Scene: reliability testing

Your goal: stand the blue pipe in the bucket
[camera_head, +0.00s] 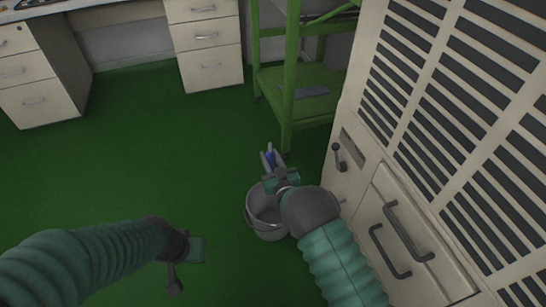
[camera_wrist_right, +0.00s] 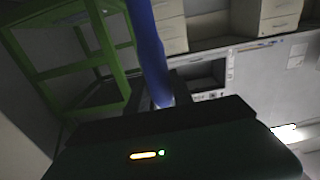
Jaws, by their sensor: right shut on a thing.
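In the right wrist view the pipe (camera_wrist_right: 146,45) runs up from the gripper (camera_wrist_right: 165,98) to the top edge. The right gripper is shut on it. The pipe's lower end is not clearly visible. My left gripper (camera_head: 185,262) is at the lower left, apart from the bucket; its jaws are unclear.
A tall cream cabinet (camera_head: 375,165) with dark slats and handles stands close at right. A green shelf rack (camera_head: 290,95) stands behind the gripper. Drawer units (camera_head: 207,45) stand at the back. The green floor (camera_head: 140,160) at left and middle is clear.

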